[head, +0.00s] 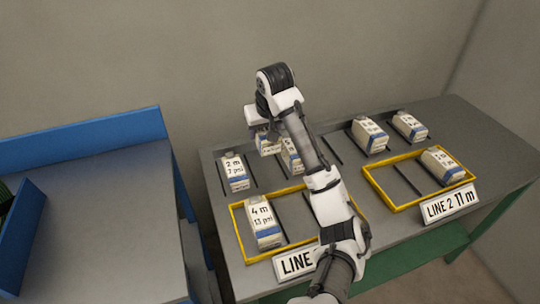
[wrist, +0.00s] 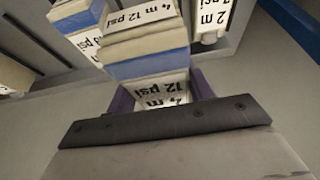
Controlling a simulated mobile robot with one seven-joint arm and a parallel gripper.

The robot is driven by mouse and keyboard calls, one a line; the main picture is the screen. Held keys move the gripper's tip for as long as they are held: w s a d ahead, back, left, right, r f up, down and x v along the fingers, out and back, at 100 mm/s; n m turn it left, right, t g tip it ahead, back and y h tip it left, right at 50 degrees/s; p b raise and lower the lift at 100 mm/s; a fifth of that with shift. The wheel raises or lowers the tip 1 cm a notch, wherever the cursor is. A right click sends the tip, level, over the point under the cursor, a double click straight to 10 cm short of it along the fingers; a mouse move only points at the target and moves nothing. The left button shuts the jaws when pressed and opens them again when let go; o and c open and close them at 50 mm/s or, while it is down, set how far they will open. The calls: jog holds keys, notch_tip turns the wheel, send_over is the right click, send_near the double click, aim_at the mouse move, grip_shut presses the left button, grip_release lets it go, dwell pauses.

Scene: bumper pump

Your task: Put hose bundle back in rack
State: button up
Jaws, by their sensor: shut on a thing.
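My gripper (wrist: 160,92) is shut on a cream hose bundle with a blue band, labelled 4 m 12 psi (wrist: 148,48) in the wrist view. Its purple fingers show on both sides of the bundle. In the head view this bundle (head: 267,143) hangs or stands below my wrist at the back left of the grey rack top (head: 345,180); I cannot tell whether it touches the surface. Another bundle (head: 291,156) is close beside it, partly behind my arm. The 2 m 7 psi bundle (head: 235,172) stands to the left; it also shows in the wrist view (wrist: 210,20).
A yellow frame (head: 238,232) at LINE 1 holds a 4 m 13 psi bundle (head: 262,222). The LINE 2 yellow frame (head: 398,207) holds one bundle (head: 442,165) at its right. Two bundles stand at the back right. A blue-edged grey table (head: 100,220) is at left.

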notch_tip(320, 180, down, 11)
jog(key=shift+r+p, duration=0.15)
jog(key=shift+p, duration=0.6)
jog(key=o, duration=1.2)
jog(key=shift+o, duration=0.2)
jog(key=b+v, duration=0.2)
jog(key=v, duration=1)
